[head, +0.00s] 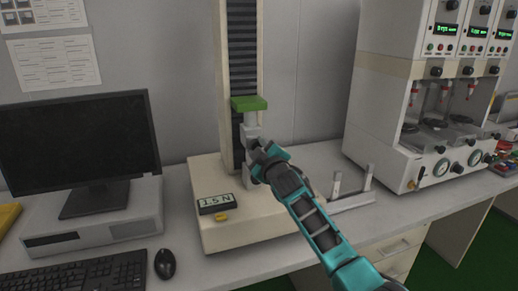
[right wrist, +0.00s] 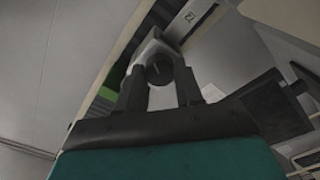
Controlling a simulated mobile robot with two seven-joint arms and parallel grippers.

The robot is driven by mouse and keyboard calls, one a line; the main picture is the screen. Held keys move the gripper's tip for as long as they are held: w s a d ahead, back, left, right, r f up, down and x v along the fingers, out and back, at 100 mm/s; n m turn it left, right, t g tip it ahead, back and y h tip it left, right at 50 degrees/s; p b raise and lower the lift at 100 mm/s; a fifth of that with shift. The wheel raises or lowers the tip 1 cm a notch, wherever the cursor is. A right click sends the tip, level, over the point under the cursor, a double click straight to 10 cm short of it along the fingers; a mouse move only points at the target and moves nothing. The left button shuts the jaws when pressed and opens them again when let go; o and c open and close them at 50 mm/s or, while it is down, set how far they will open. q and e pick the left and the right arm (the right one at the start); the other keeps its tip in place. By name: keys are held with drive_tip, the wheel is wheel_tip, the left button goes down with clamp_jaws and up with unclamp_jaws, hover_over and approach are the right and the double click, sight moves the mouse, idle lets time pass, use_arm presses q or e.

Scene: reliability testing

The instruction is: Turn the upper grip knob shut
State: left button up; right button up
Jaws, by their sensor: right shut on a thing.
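The tensile tester has a green crosshead (head: 249,103) on its tall column. The grey upper grip (head: 250,131) hangs under the crosshead. My right gripper (head: 262,157) reaches in from the lower right and covers the grip's knob in the head view. In the right wrist view, the round dark knob (right wrist: 160,69) sits between the two fingers of my right gripper (right wrist: 161,80), which is shut on it. A short pale mark shows on the knob's face. My left gripper is not in view.
The tester's base carries a display reading 15N (head: 215,203) and a yellow button (head: 221,217). A monitor (head: 75,145), keyboard (head: 85,273) and mouse (head: 165,263) are on the left. A pale bracket-like stand (head: 350,199) and a white multi-station machine (head: 385,130) are on the right.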

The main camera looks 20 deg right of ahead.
idle(0.4)
drive_tip(key=o, duration=1)
drive_tip(key=shift+o, duration=0.2)
drive_tip(key=s+p, duration=0.1)
drive_tip(key=s, duration=1.2)
drive_tip(key=shift+d, duration=0.2)
drive_tip(key=s+a+f+m+g, duration=0.2)
drive_tip(key=s+f+m+g, duration=0.1)
drive_tip(key=s+f, duration=1)
drive_tip(key=s+a+f+m+g+y, duration=0.1)
drive_tip(key=s+f+m+g, duration=0.3)
drive_tip(key=s+f, duration=1)
drive_tip(key=shift+s+a+y, duration=0.3)
drive_tip(key=shift+s+a, duration=0.1)
drive_tip(key=shift+s, duration=0.3)
